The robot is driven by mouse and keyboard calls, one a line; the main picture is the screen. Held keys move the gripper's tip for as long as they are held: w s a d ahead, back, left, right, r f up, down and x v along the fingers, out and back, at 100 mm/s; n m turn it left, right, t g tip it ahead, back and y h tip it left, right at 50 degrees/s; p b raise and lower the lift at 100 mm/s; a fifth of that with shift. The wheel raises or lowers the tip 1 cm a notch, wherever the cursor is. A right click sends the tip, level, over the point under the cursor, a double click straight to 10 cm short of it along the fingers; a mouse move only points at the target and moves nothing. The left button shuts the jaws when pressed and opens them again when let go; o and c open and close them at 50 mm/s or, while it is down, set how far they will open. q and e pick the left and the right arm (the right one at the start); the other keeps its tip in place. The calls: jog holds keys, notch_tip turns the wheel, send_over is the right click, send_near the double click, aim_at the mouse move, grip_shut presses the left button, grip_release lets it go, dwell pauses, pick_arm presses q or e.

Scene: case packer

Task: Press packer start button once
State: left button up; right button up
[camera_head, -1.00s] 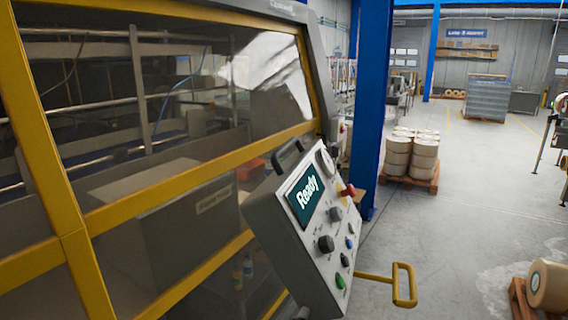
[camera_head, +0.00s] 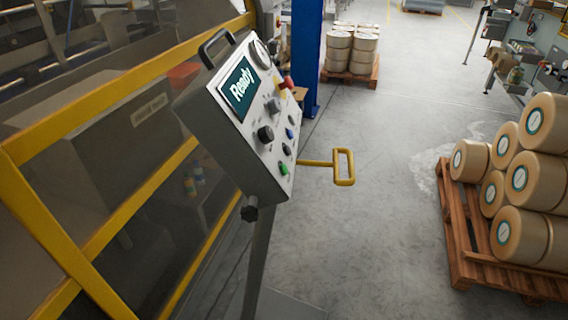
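The packer's grey control panel (camera_head: 222,124) stands on a post in the middle left of the head view, tilted. Its screen (camera_head: 239,88) reads "Ready". A black knob (camera_head: 265,134) is left of these. A red emergency-stop button (camera_head: 287,83) is on the upper right edge. Button labels are too small to read. Neither of my grippers is in view.
A yellow handle (camera_head: 343,167) sticks out to the right of the panel. The yellow-framed packer enclosure (camera_head: 104,89) fills the left. A wooden pallet (camera_head: 459,262) with several stacked rolls stands at right. A blue column (camera_head: 306,50) rises behind. The floor between is clear.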

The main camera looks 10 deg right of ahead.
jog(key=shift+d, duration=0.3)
